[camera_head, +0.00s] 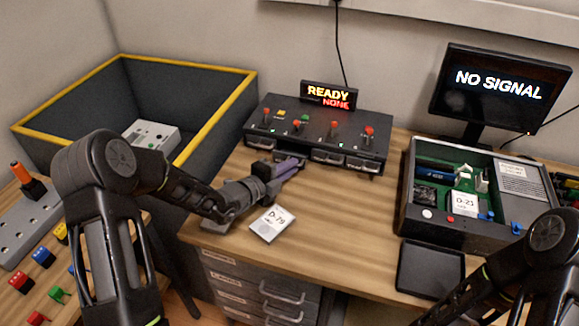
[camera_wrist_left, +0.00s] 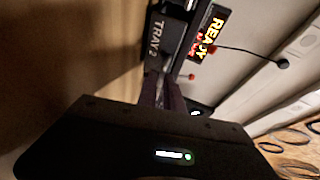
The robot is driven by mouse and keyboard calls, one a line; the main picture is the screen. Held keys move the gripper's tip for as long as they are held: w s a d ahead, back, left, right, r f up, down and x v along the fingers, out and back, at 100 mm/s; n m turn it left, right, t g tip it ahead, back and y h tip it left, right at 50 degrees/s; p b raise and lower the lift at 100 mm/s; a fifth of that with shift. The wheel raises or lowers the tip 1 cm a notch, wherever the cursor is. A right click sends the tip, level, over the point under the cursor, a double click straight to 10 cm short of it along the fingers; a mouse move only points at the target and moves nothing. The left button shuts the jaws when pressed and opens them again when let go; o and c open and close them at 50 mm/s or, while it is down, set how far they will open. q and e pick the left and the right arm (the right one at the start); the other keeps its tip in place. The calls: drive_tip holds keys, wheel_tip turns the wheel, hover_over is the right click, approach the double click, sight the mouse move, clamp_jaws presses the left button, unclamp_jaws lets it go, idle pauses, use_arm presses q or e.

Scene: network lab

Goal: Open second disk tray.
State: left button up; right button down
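The black disk unit (camera_head: 318,130) stands at the back of the wooden table, with several silver-handled trays along its lower front and red-tipped levers on top. The second tray, labelled TRAY 2 (camera_wrist_left: 157,38), is straight ahead in the left wrist view. My left gripper (camera_head: 297,165) reaches the unit's front at this tray, its two purple-grey fingers close together; they also show in the wrist view (camera_wrist_left: 160,88). The fingers and arm hide this tray's handle, so I cannot tell whether they grip it. My right arm enters at lower right, its gripper out of view.
A display (camera_head: 329,96) reads READY NONE. At right are an open case (camera_head: 406,215) holding a D-21 piece, a black tray (camera_head: 430,268) and a NO SIGNAL monitor (camera_head: 499,84).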

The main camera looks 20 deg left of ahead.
use_arm(q)
drive_tip(key=o, duration=0.4)
drive_tip(key=shift+c, duration=0.2)
drive_tip(key=shift+s, duration=0.1)
drive_tip(key=shift+v, duration=3.85)
